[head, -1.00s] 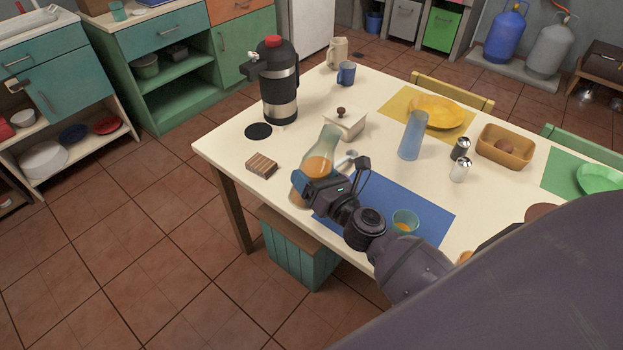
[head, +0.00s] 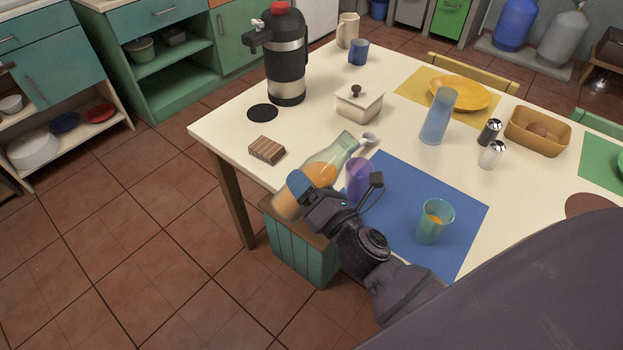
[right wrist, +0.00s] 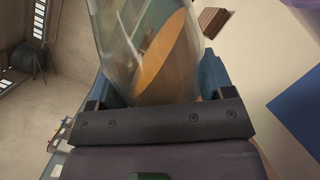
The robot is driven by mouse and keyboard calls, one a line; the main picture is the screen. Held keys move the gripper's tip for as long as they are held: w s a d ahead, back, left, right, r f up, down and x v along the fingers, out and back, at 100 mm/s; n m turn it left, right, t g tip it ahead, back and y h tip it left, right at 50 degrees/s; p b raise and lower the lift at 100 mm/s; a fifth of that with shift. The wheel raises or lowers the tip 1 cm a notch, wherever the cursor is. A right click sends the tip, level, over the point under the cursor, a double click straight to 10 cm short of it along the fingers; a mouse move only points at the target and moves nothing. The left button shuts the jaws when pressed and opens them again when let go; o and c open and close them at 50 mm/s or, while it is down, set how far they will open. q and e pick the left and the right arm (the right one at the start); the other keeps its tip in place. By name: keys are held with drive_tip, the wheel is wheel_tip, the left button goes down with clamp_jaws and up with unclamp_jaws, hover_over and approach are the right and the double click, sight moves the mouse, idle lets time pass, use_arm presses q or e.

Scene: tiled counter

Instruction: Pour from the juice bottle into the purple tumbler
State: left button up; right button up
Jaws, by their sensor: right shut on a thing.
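The juice bottle (head: 330,167) is clear glass with orange juice inside. It is tilted well over, its neck pointing up and right in the head view. My right gripper (head: 299,186) is shut on its lower part and holds it at the table's front edge. The purple tumbler (head: 358,176) stands by the blue placemat's left end, just right of the bottle, partly hidden by my gripper. The bottle's mouth appears beyond and above the tumbler; no juice stream shows. The right wrist view shows the bottle (right wrist: 150,45) between the blue fingers. My left gripper is not in view.
A teal glass with some orange liquid (head: 434,222) stands on the blue placemat (head: 400,190). A small white cup (head: 369,139) is near the bottle's mouth. A striped wooden block (head: 267,150), lidded white dish (head: 358,103) and blue carafe (head: 437,115) stand farther back.

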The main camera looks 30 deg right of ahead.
drive_tip(key=shift+a+f+m+b, duration=0.5)
drive_tip(key=shift+m+b, duration=0.35)
drive_tip(key=shift+m, duration=0.15)
drive_tip(key=shift+a+f+m+b, duration=0.25)
drive_tip(key=shift+m+b, duration=0.3)
drive_tip(key=shift+m, duration=0.15)
drive_tip(key=shift+w+a+r+m+t+h+p, duration=0.15)
drive_tip(key=shift+r+m+t+h+p, duration=0.25)
drive_tip(key=shift+r, duration=0.35)
drive_tip(key=shift+a+r+m, duration=0.1)
drive_tip(key=shift+r+m, duration=0.15)
drive_tip(key=shift+m, duration=0.15)
drive_tip(key=shift+s, duration=0.2)
drive_tip(key=shift+w+f, duration=0.1)
drive_tip(key=shift+f, duration=0.05)
drive_tip(key=shift+r, duration=0.2)
